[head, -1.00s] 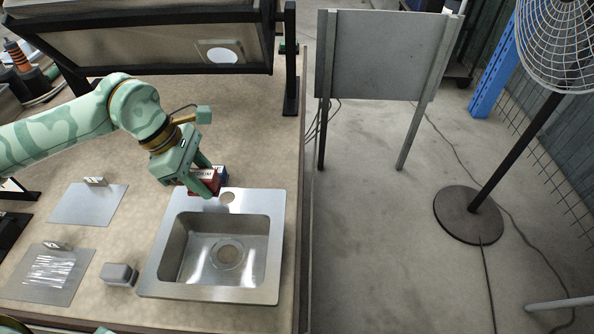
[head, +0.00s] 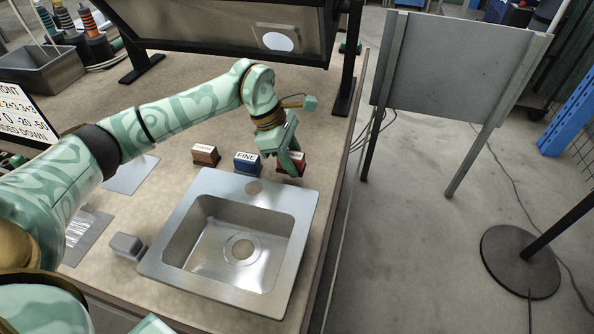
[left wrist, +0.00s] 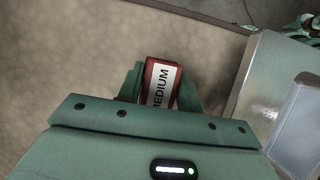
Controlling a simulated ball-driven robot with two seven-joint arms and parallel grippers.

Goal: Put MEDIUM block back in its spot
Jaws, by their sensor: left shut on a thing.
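The red MEDIUM block (head: 297,157) with a white label is behind the sink's back right corner in the head view. My left gripper (head: 289,165) is shut on it, coming from above. In the left wrist view the block (left wrist: 160,84) sits between the two fingers, its label facing the camera. I cannot tell whether it touches the counter. The blue FINE block (head: 247,163) stands just left of it, and a brown block (head: 205,155) stands further left. My right gripper is not in view.
The steel sink (head: 170,240) lies in front of the blocks. A grey sponge-like block (head: 127,246) is left of it. Metal plates (head: 132,172) lie at the left, partly behind my arm. A dark-framed screen (head: 225,35) stands at the back. The counter's right edge is close to the gripper.

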